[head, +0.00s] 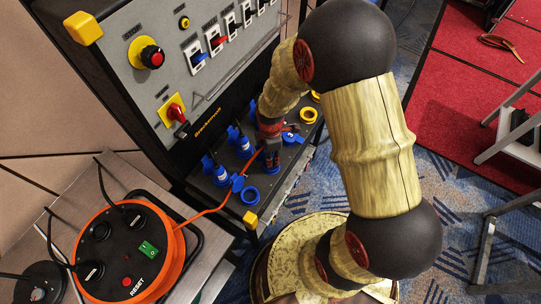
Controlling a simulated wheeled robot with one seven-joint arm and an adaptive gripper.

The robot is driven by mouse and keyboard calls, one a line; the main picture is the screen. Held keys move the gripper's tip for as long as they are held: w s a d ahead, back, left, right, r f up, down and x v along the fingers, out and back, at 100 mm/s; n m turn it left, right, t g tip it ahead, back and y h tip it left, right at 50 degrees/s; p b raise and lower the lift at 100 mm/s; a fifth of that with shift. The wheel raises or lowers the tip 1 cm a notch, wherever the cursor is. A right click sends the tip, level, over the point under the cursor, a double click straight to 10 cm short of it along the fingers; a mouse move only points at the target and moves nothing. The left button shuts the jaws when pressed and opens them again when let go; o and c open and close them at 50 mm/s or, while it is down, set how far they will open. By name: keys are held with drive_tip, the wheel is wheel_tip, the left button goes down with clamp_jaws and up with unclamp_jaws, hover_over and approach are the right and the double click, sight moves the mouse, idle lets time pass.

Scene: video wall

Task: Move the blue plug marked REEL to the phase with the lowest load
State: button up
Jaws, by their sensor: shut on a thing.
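My gripper (271,152) is shut at the socket shelf of the distribution panel, pointing down. An orange cable runs from the cable reel (108,217) up to it, so what it holds appears to be the REEL plug; the plug is mostly hidden and its marking cannot be read. I cannot tell whether the plug is seated in a socket or held just above one. Other blue plugs (216,171) with dark cables stand in sockets to the left. An open-lidded blue socket (249,195) shows at the front. No phase load readings are legible.
The panel face (203,80) carries a red stop button (152,56), a red-yellow switch (175,111) and several breakers. Yellow sockets (308,115) lie right of my gripper. The reel rests on a metal surface at lower left. Blue carpet lies right.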

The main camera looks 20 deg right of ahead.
drive_tip(key=o, duration=1.4)
drive_tip(key=shift+o, duration=1.1)
drive_tip(key=shift+o, duration=0.8)
drive_tip(key=shift+r, duration=0.1)
drive_tip(key=shift+r+p, duration=2.45)
drive_tip(key=shift+r, duration=0.45)
